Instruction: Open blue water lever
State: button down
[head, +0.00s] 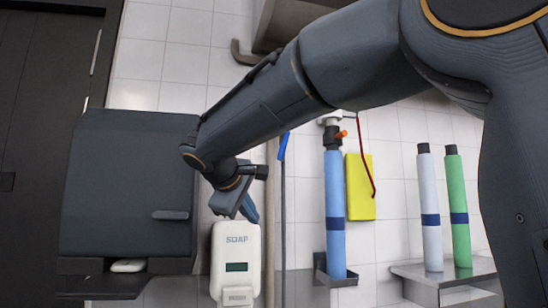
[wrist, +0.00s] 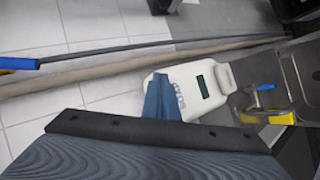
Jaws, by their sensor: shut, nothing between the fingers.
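A small blue piece (wrist: 267,87) shows by the metal sink (wrist: 302,75) at the right of the wrist view. It looks like the blue water lever, but it is small and I cannot tell its position. A yellow piece (wrist: 268,118) lies just below it. In the head view I cannot make out the lever. My gripper (head: 249,212) is shut and empty, pointing down just above the white soap dispenser (head: 236,255). In the wrist view its blue fingertips (wrist: 162,98) overlap the dispenser (wrist: 190,88), with the blue piece to their right. I cannot tell whether they touch the dispenser.
A dark wall-mounted box (head: 125,190) is left of my gripper. A blue roll (head: 335,215), a yellow cloth (head: 359,187), and white and green rolls (head: 459,210) are farther right.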

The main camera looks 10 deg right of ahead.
aim_at(282, 147)
notch_tip(282, 147, up, 23)
jog(key=s+a+t+h, duration=0.2)
jog(key=s+t+h, duration=0.1)
jog(key=s+d+p+x, duration=0.1)
jog(key=p+x, duration=0.4)
jog(key=x, duration=0.8)
jog(key=shift+s+d+f+m+t+p, duration=0.2)
jog(key=shift+d+f+m+t+p, duration=0.1)
jog(key=shift+d+m+p, duration=0.15)
jog(key=shift+b, duration=0.3)
